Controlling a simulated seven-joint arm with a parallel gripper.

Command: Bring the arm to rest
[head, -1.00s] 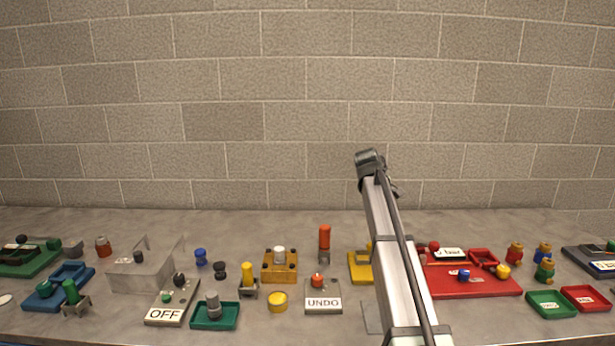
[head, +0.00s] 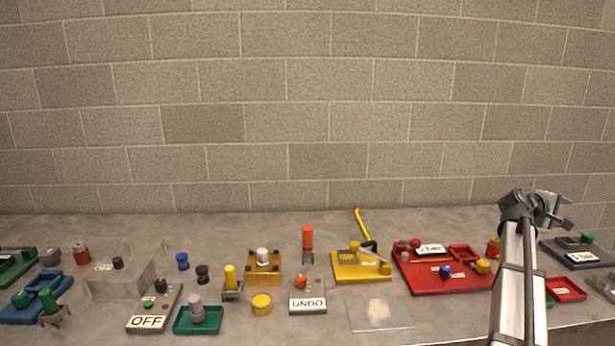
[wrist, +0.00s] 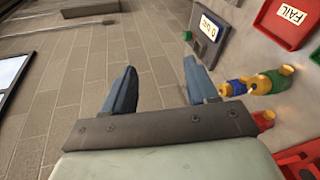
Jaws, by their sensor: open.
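My gripper (head: 560,210) is at the right in the head view, raised above the right part of the table. In the wrist view my gripper (wrist: 160,88) shows two blue-grey fingers set apart with nothing between them. My arm hides part of the table's right end in the head view.
A red board (head: 440,284) with small parts, a yellow board (head: 350,272) and a clear sheet (head: 362,318) lie left of my arm. A dark unit (head: 575,256) and a red FAIL tray (wrist: 290,18) lie near the right end. Several colored pieces stand close by.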

